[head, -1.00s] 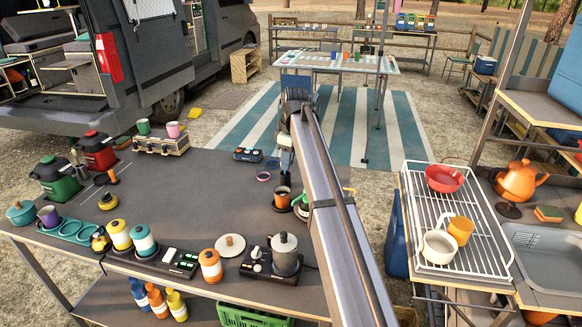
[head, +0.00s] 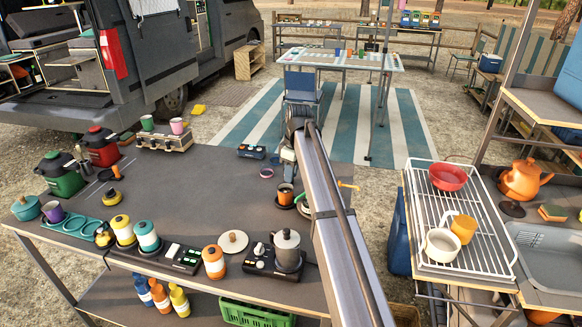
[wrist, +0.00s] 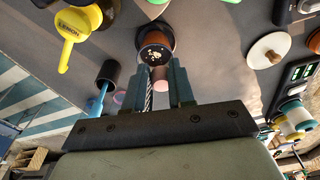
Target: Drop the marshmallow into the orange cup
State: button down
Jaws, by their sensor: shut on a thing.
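My gripper (wrist: 160,75) is shut on a small pale pink marshmallow (wrist: 160,83), which shows between its two teal fingers in the wrist view. In the wrist view an orange-brown cup (wrist: 155,37) with a dark inside and pale bits in it lies just beyond the fingertips. In the head view my gripper (head: 287,170) is just above this orange cup (head: 286,195), which stands on the dark table. The marshmallow cannot be made out in the head view. Whether it is exactly over the cup's opening is unclear.
A yellow strainer-like tool labelled LEMON (wrist: 70,30) lies beside the cup. A white round lid (head: 232,242) and a grey pot (head: 286,250) stand nearer the front. An orange mug (head: 463,228) sits on the rack at right. The table's middle left is clear.

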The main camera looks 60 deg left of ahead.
jog(key=c, duration=0.9)
grip_release()
jog(key=r, duration=0.4)
jog(key=d+r, duration=0.1)
jog(key=r, duration=0.4)
jog(key=w+r, duration=0.1)
jog(key=r, duration=0.3)
jog(key=shift+d+r, duration=0.2)
jog(key=shift+r, duration=0.15)
jog(key=shift+f, duration=0.1)
